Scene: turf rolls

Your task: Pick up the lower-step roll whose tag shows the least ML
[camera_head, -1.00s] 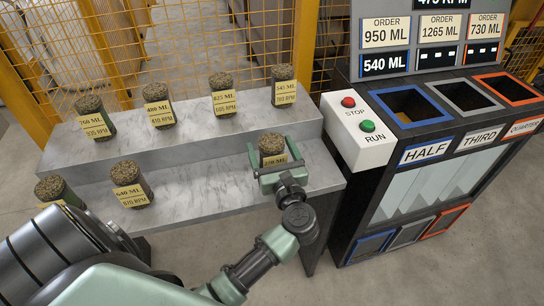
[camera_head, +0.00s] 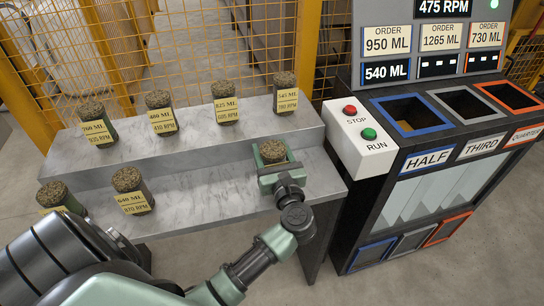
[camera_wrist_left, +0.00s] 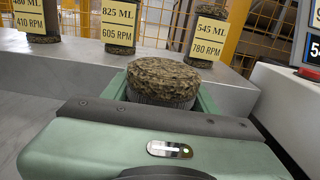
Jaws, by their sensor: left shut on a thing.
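A turf roll (camera_head: 272,151) with a brown-green grainy top is at the right end of the grey marble lower step (camera_head: 210,197). My left gripper (camera_head: 273,163) is shut on this roll, with its green jaws around it. The wrist view shows the roll (camera_wrist_left: 162,78) upright between the jaws; its tag is hidden behind the gripper. I cannot tell whether it touches the step. Further left on the lower step stand a roll tagged 640 ML (camera_head: 129,182) and another roll (camera_head: 57,195), whose tag is mostly hidden by my arm. My right gripper is not in view.
The upper step (camera_head: 195,138) holds rolls tagged 760 ML (camera_head: 97,125), 480 ML (camera_head: 160,110), 825 ML (camera_head: 226,100) and 545 ML (camera_head: 286,93). Right of the steps stands a machine with STOP/RUN box (camera_head: 362,140) and HALF, THIRD and QUARTER bins. A yellow mesh fence (camera_head: 220,40) is behind.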

